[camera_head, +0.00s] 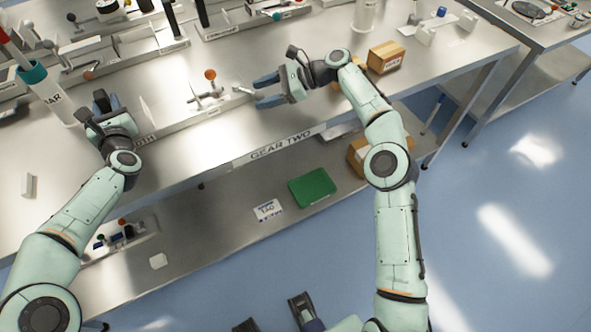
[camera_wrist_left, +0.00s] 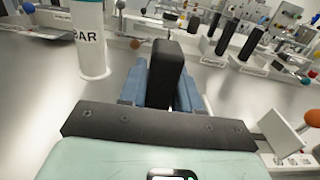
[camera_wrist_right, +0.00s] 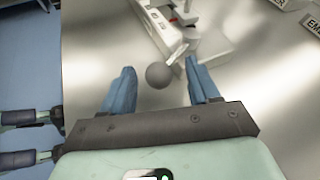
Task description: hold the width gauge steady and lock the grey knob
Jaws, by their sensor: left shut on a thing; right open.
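The width gauge (camera_head: 185,118) is a low metal rail along the bench front, its label partly covered by my left gripper. An orange ball (camera_head: 210,74) stands up from it. Its scale end and the orange ball (camera_wrist_left: 310,117) show at right in the left wrist view. My left gripper (camera_head: 102,104) is at the gauge's left end, shut on a black upright block (camera_wrist_left: 166,75); whether the block belongs to the gauge I cannot tell. My right gripper (camera_head: 264,89) is open at the gauge's right end. The round grey knob (camera_wrist_right: 158,75) lies between its spread fingers, apparently untouched.
A white cylinder marked BAR (camera_head: 52,98) stands close to my left gripper. A cardboard box (camera_head: 386,57) is right of my right gripper. Other gauges and black posts (camera_head: 172,20) line the back. A green box (camera_head: 312,187) is on the lower shelf. Bare bench lies in front of the gauge.

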